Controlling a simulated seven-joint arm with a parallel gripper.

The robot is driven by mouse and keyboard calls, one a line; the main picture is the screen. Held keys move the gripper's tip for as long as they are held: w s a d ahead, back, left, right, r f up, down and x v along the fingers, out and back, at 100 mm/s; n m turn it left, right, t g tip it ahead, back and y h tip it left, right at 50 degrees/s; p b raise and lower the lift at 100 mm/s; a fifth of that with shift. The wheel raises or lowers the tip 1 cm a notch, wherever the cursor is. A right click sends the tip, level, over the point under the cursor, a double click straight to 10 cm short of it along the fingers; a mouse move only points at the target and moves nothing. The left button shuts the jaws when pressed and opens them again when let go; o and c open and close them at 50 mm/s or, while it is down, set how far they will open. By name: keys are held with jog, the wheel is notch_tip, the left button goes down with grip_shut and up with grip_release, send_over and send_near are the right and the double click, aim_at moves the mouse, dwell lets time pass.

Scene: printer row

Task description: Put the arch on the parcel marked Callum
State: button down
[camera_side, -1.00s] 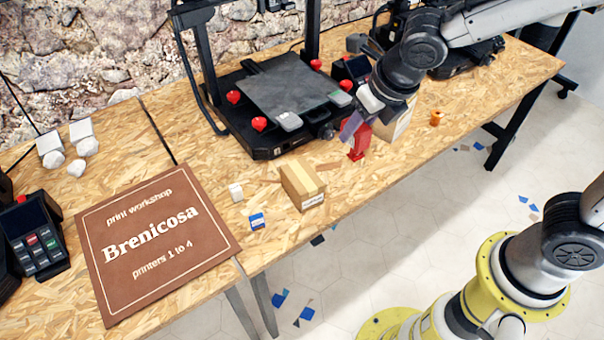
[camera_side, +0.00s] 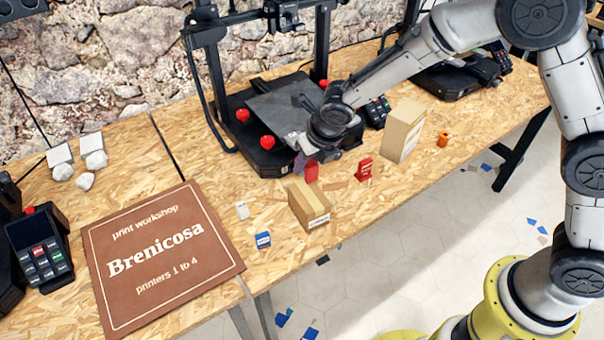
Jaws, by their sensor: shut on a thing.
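My gripper (camera_side: 304,165) reaches down with purplish fingers, at the printer's front edge and just behind the small cardboard parcel. It is shut on a red piece (camera_side: 312,171), likely the arch; the fingers partly hide it, so its shape is unclear. The small parcel (camera_side: 304,200) lies on the table with a pale tape strip and a white label on its front. A taller parcel (camera_side: 404,130) stands further right with a label on its side. Both labels are too small to read, so I cannot tell which says Callum. Whether the red piece touches the small parcel is unclear.
A second red piece with white marks (camera_side: 364,169) stands between the parcels. An orange piece (camera_side: 442,140) stands at right. A white block (camera_side: 242,210) and a blue block (camera_side: 263,240) are left of the small parcel. A printer (camera_side: 262,160) stands behind; a brown sign (camera_side: 165,295) lies left.

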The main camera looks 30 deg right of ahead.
jog(key=shift+w+a+f, duration=0.15)
jog(key=shift+w+f, duration=0.35)
jog(key=shift+w+a+f, duration=0.1)
jog(key=shift+w+f, duration=0.1)
jog(key=shift+f, duration=1.6)
jog(key=shift+f, duration=0.1)
jog(key=c, duration=0.5)
grip_release()
